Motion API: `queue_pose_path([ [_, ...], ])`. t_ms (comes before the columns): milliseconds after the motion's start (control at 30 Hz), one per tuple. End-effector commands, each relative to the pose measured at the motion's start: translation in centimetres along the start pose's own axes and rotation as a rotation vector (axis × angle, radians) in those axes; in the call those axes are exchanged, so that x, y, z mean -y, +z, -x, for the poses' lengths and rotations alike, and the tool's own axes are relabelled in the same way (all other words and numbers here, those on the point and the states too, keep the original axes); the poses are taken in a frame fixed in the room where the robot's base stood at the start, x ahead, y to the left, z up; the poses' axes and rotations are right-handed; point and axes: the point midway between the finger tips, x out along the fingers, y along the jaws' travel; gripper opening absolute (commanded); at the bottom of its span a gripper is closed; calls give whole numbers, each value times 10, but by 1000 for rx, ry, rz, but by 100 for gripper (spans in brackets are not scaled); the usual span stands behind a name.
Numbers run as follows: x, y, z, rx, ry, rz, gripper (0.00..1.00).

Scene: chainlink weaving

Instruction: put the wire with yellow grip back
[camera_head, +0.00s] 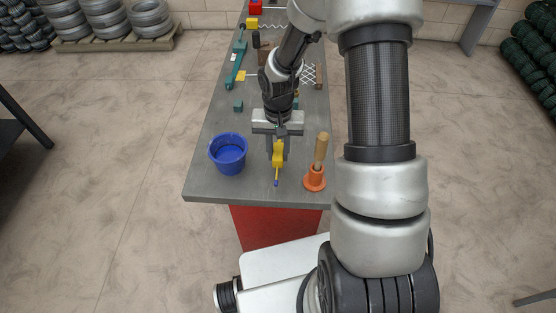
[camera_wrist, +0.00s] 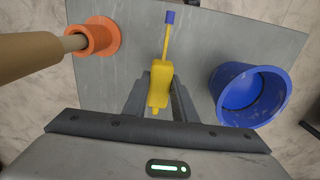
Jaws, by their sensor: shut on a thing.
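My gripper (camera_head: 278,152) is shut on a yellow-handled piece (camera_head: 278,161), held over the near part of the grey table. In the wrist view the piece (camera_wrist: 160,82) sits between both fingers of my gripper (camera_wrist: 158,97). A thin yellow rod runs from its handle to a blue tip. Farther back on the table, a yellow block (camera_head: 241,76) lies at the left with a thin pale line running from it to the right. Another yellow block (camera_head: 252,23) lies beyond, with a zigzag wire (camera_head: 271,26) beside it. My arm hides part of the table's middle.
A blue bucket (camera_head: 228,168) stands left of my gripper, and an orange holder (camera_head: 315,183) with a wooden handle (camera_head: 321,148) stands to the right. A small teal block (camera_head: 238,106) and woven mesh (camera_head: 308,75) lie farther back. The grey table's (camera_head: 215,190) near edge is close.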

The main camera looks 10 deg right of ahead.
Motion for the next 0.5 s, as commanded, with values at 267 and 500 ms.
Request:
queue_pose_path([
  [267, 0, 0, -35, 1, 0, 1, 0],
  [500, 0, 0, -36, 0, 0, 1, 0],
])
